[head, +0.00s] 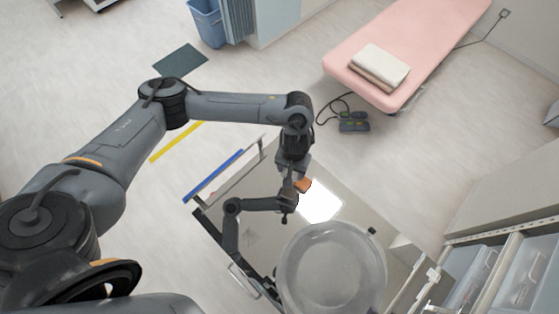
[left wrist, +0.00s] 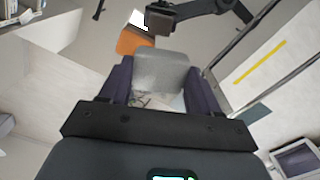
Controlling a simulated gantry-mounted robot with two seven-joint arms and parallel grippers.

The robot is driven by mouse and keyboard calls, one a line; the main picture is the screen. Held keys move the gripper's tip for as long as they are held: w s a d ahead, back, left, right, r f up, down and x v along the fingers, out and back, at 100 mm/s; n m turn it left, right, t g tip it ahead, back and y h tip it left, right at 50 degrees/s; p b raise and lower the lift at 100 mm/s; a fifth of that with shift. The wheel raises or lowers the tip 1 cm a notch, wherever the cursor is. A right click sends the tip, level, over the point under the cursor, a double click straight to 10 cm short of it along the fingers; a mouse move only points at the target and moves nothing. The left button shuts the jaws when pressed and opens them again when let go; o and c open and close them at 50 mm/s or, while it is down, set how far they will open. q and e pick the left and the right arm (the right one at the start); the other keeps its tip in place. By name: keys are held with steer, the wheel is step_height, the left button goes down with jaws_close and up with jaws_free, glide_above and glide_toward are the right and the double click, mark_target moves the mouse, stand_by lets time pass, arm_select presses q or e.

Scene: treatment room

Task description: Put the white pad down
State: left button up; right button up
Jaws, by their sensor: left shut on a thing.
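My left gripper (left wrist: 160,85) is shut on a pale grey-white pad (left wrist: 160,70), which stands out between its two dark fingers. In the head view this gripper (head: 297,180) points down over a shiny steel-topped cart (head: 255,235); the pad is hard to make out there. An orange block (head: 304,185) shows beside the fingertips. It also shows just beyond the pad in the left wrist view (left wrist: 131,42). I cannot tell whether the pad touches the cart top. My right gripper is not in view.
A clear round bowl (head: 330,270) stands near the cart's front. The mirror-like top shows a dark arm reflection and a bright white patch (head: 320,203). A pink couch (head: 440,40) with folded towels (head: 378,62) stands behind.

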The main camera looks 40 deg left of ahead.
arm_select(q)
steer(key=w+a+f, duration=0.1)
steer(key=a, duration=0.1)
steer(key=w+a+f+b, duration=0.1)
steer(key=a+f, duration=0.1)
steer(key=a, duration=0.1)
steer(key=w+a+f, duration=0.1)
steer(key=a+f, duration=0.1)
steer(key=a, duration=0.1)
steer(key=shift+a+f, duration=0.15)
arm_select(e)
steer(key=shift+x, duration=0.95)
arm_select(q)
steer(key=shift+f+b, duration=0.4)
steer(key=shift+f, duration=1.55)
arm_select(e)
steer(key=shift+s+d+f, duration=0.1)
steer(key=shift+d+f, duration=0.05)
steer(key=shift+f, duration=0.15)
arm_select(q)
steer(key=shift+f, duration=0.15)
steer(key=o, duration=1)
